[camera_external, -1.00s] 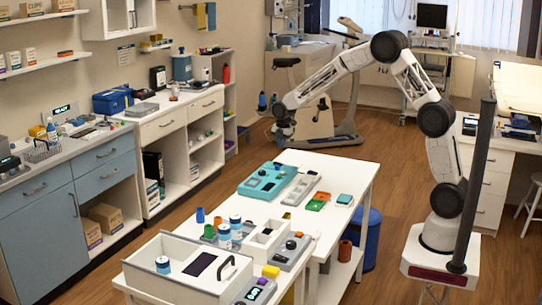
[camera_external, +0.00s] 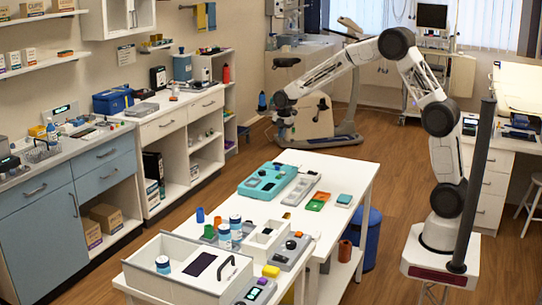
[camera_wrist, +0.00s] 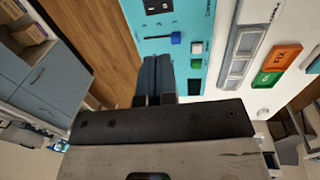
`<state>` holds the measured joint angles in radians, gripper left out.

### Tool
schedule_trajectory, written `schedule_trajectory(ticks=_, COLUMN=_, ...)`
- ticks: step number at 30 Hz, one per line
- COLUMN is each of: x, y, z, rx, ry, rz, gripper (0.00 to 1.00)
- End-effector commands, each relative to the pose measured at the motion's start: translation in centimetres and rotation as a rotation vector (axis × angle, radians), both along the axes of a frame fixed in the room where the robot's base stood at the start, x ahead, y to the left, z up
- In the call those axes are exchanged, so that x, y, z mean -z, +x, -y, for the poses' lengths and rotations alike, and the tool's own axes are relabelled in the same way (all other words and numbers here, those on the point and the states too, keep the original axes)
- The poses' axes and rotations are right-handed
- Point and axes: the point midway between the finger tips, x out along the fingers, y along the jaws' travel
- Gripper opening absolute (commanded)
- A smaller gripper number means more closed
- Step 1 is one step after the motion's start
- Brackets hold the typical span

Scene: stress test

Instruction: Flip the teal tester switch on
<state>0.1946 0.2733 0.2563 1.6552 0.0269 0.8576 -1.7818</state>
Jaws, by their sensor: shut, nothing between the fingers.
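The teal tester (camera_external: 266,182) lies on the white table's far end in the external view. Its teal panel (camera_wrist: 182,20) fills the top middle of the wrist view. On it are a blue lever-like part (camera_wrist: 175,38), a green button (camera_wrist: 196,63), a white button (camera_wrist: 197,47) and dark parts. I cannot tell the switch's state.
A grey device (camera_external: 301,188) lies right of the tester. Orange and green trays (camera_external: 318,202) and a small teal box (camera_external: 344,199) lie farther right. Bottles, a white open box (camera_external: 190,268) and another grey device (camera_external: 290,250) crowd the nearer table.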

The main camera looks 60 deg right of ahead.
Motion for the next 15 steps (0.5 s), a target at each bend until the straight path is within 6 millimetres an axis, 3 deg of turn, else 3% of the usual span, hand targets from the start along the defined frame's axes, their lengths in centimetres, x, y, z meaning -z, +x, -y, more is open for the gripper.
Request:
schedule_trajectory(ticks=5, x=-0.12, y=1.03, z=0.05, rx=0.0, ry=-0.001, rz=0.037, gripper=0.0)
schedule_trajectory(ticks=15, x=-0.02, y=1.08, z=0.05, rx=0.0, ry=-0.001, rz=0.038, gripper=0.0)
